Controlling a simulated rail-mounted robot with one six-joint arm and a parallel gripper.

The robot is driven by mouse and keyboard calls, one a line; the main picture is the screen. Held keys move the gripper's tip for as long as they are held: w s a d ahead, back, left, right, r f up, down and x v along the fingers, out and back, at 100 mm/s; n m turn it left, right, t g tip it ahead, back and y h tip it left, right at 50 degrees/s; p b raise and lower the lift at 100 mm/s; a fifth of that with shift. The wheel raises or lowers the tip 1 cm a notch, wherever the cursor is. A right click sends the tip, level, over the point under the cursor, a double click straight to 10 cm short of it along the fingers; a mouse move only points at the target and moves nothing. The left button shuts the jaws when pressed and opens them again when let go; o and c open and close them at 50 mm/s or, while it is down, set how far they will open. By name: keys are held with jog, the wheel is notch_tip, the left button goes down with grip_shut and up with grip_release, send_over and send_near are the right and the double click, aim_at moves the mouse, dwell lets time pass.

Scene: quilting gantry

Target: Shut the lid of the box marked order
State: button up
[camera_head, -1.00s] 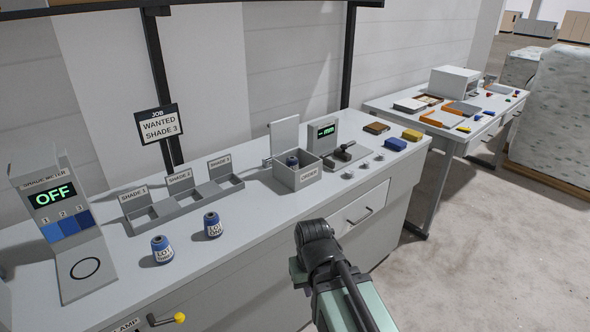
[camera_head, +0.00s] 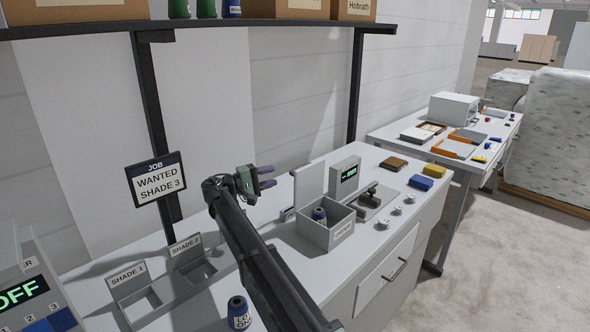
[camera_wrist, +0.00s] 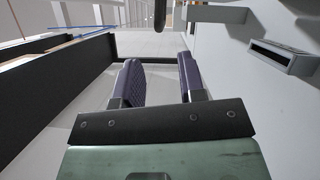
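The grey box marked order (camera_head: 341,236) stands on the bench, right of my arm. Its lid (camera_head: 309,183) stands upright at the back left of the box, so the box is open. A blue spool (camera_head: 319,215) is inside it. My gripper (camera_head: 267,177) is in the air to the left of the lid, apart from it, with its purple fingers pointing right. In the wrist view the two fingers (camera_wrist: 162,85) are spread with nothing between them. I cannot pick out the lid surely in the wrist view.
A small display unit (camera_head: 345,177) and a dark-handled device (camera_head: 369,195) stand right of the box. Another spool (camera_head: 239,312) stands at the front, beside my arm. The job sign (camera_head: 156,180) and shelf post (camera_head: 152,110) are at left. The shelf (camera_head: 200,27) hangs above.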

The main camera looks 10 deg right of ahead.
aim_at(305, 181)
jog(key=x, duration=0.9)
jog(key=shift+d+f, duration=0.1)
grip_shut()
